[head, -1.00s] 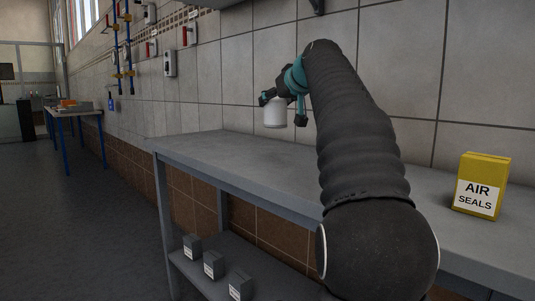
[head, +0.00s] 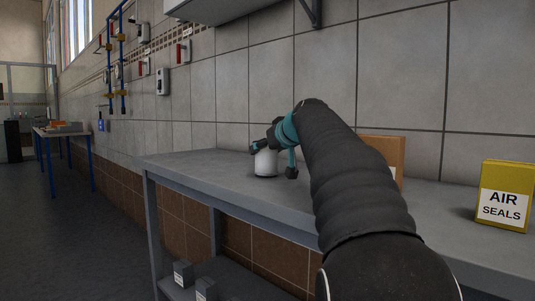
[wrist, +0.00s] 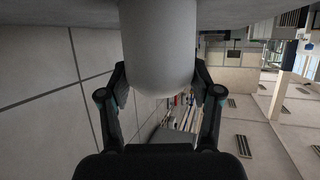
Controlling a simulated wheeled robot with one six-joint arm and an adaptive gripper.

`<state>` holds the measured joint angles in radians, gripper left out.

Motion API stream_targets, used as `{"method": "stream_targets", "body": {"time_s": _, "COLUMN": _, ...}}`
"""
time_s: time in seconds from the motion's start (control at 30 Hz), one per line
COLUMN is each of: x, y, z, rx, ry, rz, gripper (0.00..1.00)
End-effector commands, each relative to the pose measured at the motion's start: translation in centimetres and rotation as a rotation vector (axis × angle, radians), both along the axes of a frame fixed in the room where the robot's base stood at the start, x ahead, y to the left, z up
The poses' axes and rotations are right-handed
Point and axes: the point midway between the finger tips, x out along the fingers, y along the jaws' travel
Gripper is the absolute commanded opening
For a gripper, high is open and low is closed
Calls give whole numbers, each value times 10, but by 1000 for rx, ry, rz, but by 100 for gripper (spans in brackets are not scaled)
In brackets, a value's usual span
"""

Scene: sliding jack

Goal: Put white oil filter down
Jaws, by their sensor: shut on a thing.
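The white oil filter (head: 265,164) is upright at the far left part of the grey workbench (head: 205,165). Its base is at or just above the bench top; I cannot tell whether it touches. My gripper (head: 273,160) is shut on the filter, with a finger on either side. In the wrist view the filter (wrist: 158,45) shows as a pale cylinder between the fingertips of my gripper (wrist: 158,75). Its far end runs out of the top of that view, over the grey bench surface (wrist: 60,12).
A yellow AIR SEALS box (head: 505,196) stands at the right on the bench. A brown box (head: 384,153) is partly hidden behind my arm. A tiled wall (head: 400,70) runs behind the bench. Small grey boxes (head: 183,273) sit on the lower shelf. The bench left of the filter is clear.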

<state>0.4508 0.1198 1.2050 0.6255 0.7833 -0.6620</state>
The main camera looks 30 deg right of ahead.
Motion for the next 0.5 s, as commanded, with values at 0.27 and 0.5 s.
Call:
{"method": "stream_targets", "body": {"time_s": 0.27, "x": -1, "y": -1, "z": 0, "rx": -1, "ry": -2, "rz": -2, "gripper": 15}}
{"method": "stream_targets", "body": {"time_s": 0.5, "x": -1, "y": -2, "z": -3, "rx": 0, "ry": 0, "rz": -2, "gripper": 89}}
